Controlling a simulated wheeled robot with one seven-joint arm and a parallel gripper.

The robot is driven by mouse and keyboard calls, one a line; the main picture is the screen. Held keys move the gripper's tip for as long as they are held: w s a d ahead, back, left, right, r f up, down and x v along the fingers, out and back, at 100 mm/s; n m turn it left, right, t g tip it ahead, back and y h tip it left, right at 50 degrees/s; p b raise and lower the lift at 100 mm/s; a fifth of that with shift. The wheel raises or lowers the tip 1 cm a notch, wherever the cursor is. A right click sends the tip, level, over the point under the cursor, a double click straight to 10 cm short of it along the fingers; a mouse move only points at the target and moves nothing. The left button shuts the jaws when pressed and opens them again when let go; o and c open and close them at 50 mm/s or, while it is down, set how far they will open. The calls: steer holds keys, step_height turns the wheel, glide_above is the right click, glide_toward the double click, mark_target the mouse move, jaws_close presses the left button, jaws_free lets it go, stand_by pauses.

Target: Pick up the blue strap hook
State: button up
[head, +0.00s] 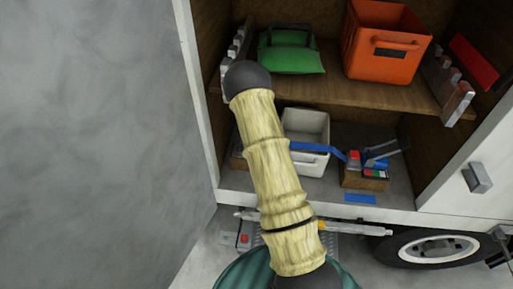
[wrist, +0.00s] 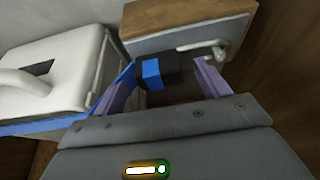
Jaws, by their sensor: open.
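In the wrist view, a blue and black block (wrist: 152,74), which looks like part of the blue strap hook, lies between my gripper's two purple fingers. My gripper (wrist: 165,82) is open around it; I cannot tell whether either finger touches it. A pale metal hook (wrist: 212,49) shows just beyond, near the right fingertip. A blue strap (wrist: 40,127) runs along the edge of a white bin. In the head view, the blue strap (head: 318,149) crosses the white bin (head: 311,164) toward a red and blue piece. My gripper is not clearly visible there.
A wooden box (wrist: 190,28) stands just beyond the fingers, and the white bin (wrist: 60,75) is close on the left. In the head view, a shelf (head: 365,93) above holds an orange crate (head: 385,56) and a green bag (head: 291,61). Side walls enclose the bay.

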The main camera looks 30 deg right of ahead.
stand_by(0.4)
steer(key=c, duration=1.1)
steer(key=shift+r, duration=0.15)
steer(key=shift+r+b, duration=0.55)
steer(key=shift+b, duration=0.05)
step_height(320, 180, up, 2)
steer(key=shift+a+r+b, duration=0.1)
steer(key=shift+b, duration=0.6)
steer(key=s+a+b, duration=0.1)
steer(key=s+a, duration=0.2)
steer(key=s, duration=0.2)
steer(key=s+a+b, duration=0.2)
steer(key=s+a, duration=0.1)
steer(key=s, duration=0.2)
steer(key=s+a+b, duration=0.2)
steer(key=s+a, duration=0.2)
steer(key=s, duration=0.1)
steer(key=shift+w+a, duration=0.25)
